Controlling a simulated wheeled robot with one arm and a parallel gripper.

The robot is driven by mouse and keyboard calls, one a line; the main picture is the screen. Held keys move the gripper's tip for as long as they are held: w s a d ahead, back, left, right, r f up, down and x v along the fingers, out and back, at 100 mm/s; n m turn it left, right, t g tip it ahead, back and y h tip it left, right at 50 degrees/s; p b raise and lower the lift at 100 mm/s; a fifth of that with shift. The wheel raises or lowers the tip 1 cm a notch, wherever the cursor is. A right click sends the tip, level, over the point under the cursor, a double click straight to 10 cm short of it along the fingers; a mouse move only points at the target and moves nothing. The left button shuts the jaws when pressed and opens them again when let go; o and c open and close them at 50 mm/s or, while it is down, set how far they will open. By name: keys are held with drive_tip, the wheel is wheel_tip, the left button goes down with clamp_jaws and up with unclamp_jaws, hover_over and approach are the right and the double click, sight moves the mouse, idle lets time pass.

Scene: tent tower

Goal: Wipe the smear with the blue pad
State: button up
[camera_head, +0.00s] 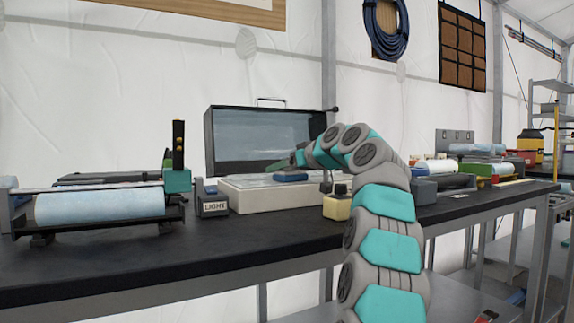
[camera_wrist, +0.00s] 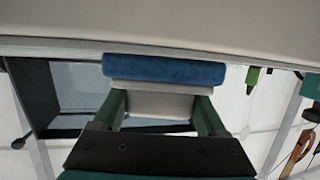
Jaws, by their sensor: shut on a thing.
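In the wrist view, my gripper's two green fingers (camera_wrist: 160,104) are shut on the pad's pale block, and the blue face (camera_wrist: 165,69) points at a plain beige surface (camera_wrist: 170,25). The pad is at or very close to the slab; I cannot tell whether it touches. I cannot make out the smear in either view.
A roller with a pale blue roll (camera_head: 100,204) and a small labelled box (camera_head: 210,203) stand left of the slab. A yellow-and-black block (camera_head: 337,204) stands close by its right front. The bench's front strip (camera_head: 180,255) is clear.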

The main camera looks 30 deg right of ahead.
sight(294, 171)
drive_tip(key=shift+w+a+f, duration=0.1)
drive_tip(key=shift+w+f, duration=0.05)
drive_tip(key=shift+w, duration=0.45)
drive_tip(key=shift+d+p, duration=0.5)
drive_tip(key=shift+d, duration=0.4)
drive_tip(key=shift+s+b, duration=1.1)
drive_tip(key=shift+s, duration=0.85)
drive_tip(key=shift+r, duration=0.25)
wheel_tip(294, 171, up, 6)
drive_tip(key=p, duration=0.5)
drive_tip(key=shift+p, duration=0.4)
